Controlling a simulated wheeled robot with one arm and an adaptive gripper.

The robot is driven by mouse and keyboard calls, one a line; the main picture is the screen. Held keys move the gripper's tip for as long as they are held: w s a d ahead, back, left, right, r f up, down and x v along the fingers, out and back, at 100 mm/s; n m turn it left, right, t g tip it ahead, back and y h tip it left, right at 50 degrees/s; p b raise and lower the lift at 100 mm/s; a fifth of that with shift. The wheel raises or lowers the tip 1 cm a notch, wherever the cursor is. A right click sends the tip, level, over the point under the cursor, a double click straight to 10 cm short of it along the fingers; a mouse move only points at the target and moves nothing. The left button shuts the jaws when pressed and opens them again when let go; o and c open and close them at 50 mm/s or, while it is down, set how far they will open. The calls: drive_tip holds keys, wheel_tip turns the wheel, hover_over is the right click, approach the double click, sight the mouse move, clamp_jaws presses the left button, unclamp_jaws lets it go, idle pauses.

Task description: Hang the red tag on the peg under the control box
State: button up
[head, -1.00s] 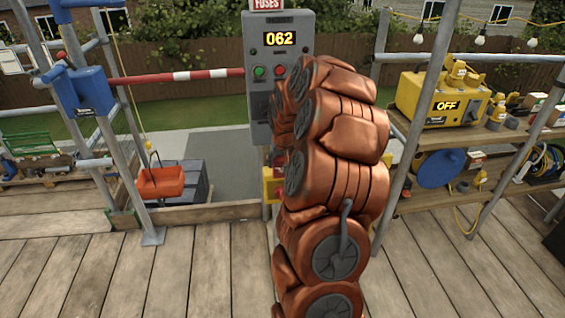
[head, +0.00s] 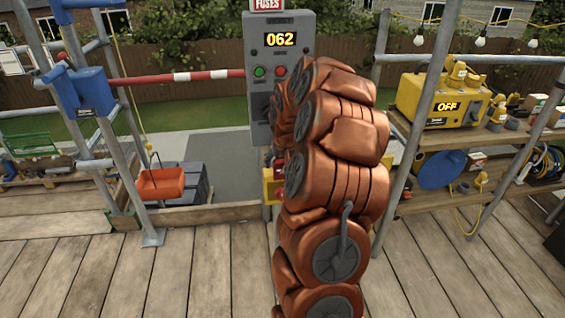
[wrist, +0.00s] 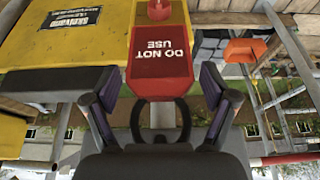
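The red tag (wrist: 160,65) shows in the wrist view with "DO NOT USE" upside down and a dark loop (wrist: 160,125) at its lower edge. It overlaps the edge of a yellow box (wrist: 85,45). My gripper (wrist: 160,82) is open, with one finger on each side of the tag and gaps between. The grey control box (head: 268,105) stands upright in the head view, reading 062, with a green and a red button. My arm covers its lower right and hides my gripper there. I cannot make out the peg.
A red and white barrier pole (head: 200,76) runs left from the control box. An orange bucket (head: 160,183) hangs at the left. The plank floor (head: 190,265) in front is clear.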

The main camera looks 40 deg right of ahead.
drive_tip(key=shift+o, duration=0.4)
drive_tip(key=v, duration=1.2)
drive_tip(key=s+a+r+n+y, duration=0.1)
drive_tip(key=a, duration=0.6)
drive_tip(key=s+a+r+n, duration=0.1)
drive_tip(key=s+a+n, duration=0.1)
drive_tip(key=a, duration=0.6)
drive_tip(key=s+a+f+n+g+y+p, duration=0.1)
drive_tip(key=s+a+n+g, duration=0.3)
drive_tip(key=s+a, duration=1.7)
drive_tip(key=s+f+g+p, duration=0.1)
drive_tip(key=s, duration=0.3)
drive_tip(key=shift+s+f+y+p, duration=0.2)
drive_tip(key=shift+y+p, duration=0.1)
drive_tip(key=shift+p, duration=0.1)
